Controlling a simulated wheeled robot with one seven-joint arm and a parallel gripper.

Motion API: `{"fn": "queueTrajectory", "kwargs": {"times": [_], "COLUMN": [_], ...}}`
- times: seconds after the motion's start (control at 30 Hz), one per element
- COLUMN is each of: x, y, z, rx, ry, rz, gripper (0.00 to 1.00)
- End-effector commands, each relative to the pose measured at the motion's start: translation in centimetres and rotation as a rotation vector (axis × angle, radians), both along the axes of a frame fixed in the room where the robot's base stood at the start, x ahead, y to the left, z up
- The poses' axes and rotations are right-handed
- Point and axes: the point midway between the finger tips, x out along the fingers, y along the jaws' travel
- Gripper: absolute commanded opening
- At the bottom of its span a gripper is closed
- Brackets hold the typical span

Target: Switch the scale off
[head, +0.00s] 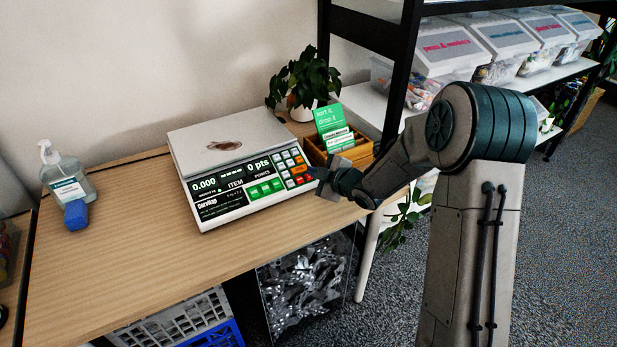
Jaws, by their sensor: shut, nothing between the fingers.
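The scale (221,164) stands on the wooden table, with a pale weighing plate on top and a dark front panel. Its display (205,185) is lit and reads 0.000 and 0 pts. A keypad (290,165) with white, green, orange and red keys fills the right part of the panel. My gripper (322,181) is shut and empty at the lower right corner of the keypad. Whether it touches a key cannot be told, and the gripper hides part of that corner. The power switch cannot be made out.
A wooden box (352,153) with a green card and a potted plant (303,85) stand close behind my gripper. A sanitizer bottle (67,176) and a blue block (76,214) are at the left. The table front (130,270) is clear. A black-framed shelf (403,70) rises at the right.

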Motion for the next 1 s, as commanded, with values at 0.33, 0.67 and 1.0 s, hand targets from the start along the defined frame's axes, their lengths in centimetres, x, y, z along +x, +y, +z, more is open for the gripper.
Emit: {"fn": "queueTrajectory", "kwargs": {"times": [0.33,0.67,1.0], "x": [0.16,0.21,0.33], "y": [0.12,0.14,0.24], "z": [-0.36,-0.59,-0.97], "rx": [0.0,0.0,0.0], "ry": [0.0,0.0,0.0], "rz": [0.0,0.0,0.0], "gripper": [0.0,0.0,0.0]}}
